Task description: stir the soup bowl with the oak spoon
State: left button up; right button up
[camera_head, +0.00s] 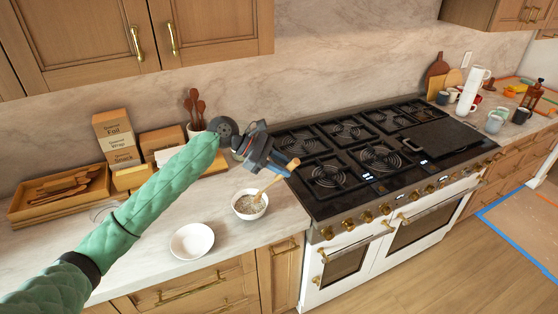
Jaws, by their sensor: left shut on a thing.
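The soup bowl (237,208) is small and white, with a speckled, pale filling. It stands on the counter just left of the stove. My left gripper (283,166) is above and to the right of the bowl, shut on the oak spoon (268,185). The light wooden spoon slants down to the left, and its lower end reaches into the bowl, where the filling hides its tip. Whether the spoon touches the bowl's wall I cannot tell. My right gripper is not in view.
An empty white bowl (192,242) stands to the left, near the counter's front edge. Behind are a utensil crock (196,130), boxes (117,139) and a wooden tray of utensils (17,208). The black stove (318,205) borders on the right. Mugs stand beyond it.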

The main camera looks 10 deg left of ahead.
pick_arm(q)
jog(key=w+a+f, duration=0.1)
jog(key=a+f, duration=0.2)
jog(key=f, duration=0.3)
jog(key=shift+w+a+f, duration=0.15)
jog(key=shift+w+a, duration=0.2)
dwell(0.4)
dwell(0.3)
jog(key=shift+w, duration=0.3)
jog(key=shift+s+d, duration=0.1)
jog(key=shift+d, duration=0.15)
dwell(0.8)
jog(key=shift+a, duration=0.1)
